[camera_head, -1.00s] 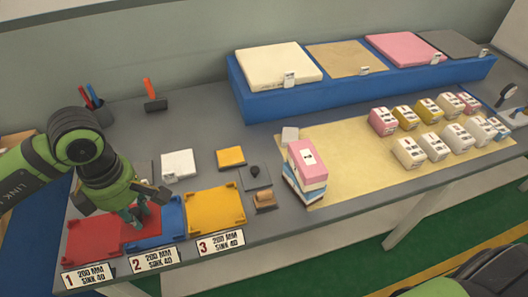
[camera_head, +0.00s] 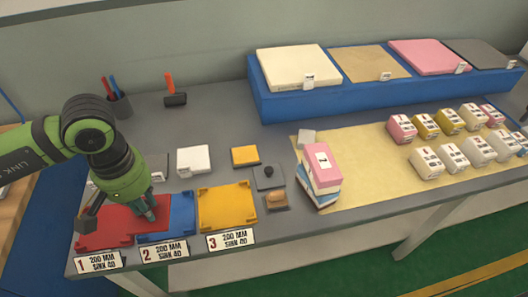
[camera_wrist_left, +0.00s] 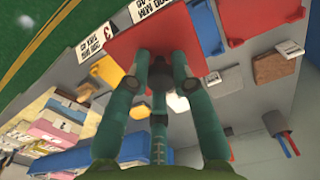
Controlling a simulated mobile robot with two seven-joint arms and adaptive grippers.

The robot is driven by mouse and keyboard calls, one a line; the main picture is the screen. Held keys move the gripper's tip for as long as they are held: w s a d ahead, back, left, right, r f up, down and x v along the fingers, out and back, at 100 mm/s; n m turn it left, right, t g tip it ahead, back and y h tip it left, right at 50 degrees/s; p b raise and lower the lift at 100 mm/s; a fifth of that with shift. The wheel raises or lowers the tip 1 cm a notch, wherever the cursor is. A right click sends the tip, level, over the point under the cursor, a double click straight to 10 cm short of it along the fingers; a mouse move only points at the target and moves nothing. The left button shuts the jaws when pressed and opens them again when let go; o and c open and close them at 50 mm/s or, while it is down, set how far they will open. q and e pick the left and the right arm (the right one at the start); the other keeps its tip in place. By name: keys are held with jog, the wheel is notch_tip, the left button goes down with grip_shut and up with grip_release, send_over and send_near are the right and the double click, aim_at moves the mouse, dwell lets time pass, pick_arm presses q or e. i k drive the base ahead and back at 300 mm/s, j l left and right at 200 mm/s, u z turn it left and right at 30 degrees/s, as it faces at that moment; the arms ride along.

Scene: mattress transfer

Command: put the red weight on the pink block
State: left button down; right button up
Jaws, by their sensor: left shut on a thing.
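The red weight is a flat red square plate (camera_wrist_left: 135,42) with a dark knob in the middle. My left gripper (camera_head: 148,208) is shut on it; the teal fingers (camera_wrist_left: 160,72) close around the knob. In the head view the plate overlaps the red tray (camera_head: 92,240) and the left part of the blue tray (camera_head: 182,212). I cannot tell its height above them. A pink block (camera_head: 322,163) with a white label tops a small stack right of the middle. A wide pink slab (camera_head: 430,57) lies on the blue shelf. My right gripper is not in view.
The yellow tray (camera_head: 228,207) is right of the blue one. White (camera_head: 194,159), yellow (camera_head: 245,155) and knobbed dark (camera_head: 268,176) blocks stand behind. Several small labelled blocks (camera_head: 450,157) fill the tan mat's right side. The blue shelf (camera_head: 330,100) stands at the back.

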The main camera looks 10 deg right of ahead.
aim_at(323, 160)
jog(key=i+l+z, duration=0.1)
jog(key=z, duration=0.25)
jog(key=i+l+z, duration=0.2)
jog(key=z, duration=0.15)
jog(key=i+l+z, duration=0.1)
jog(key=z, duration=0.2)
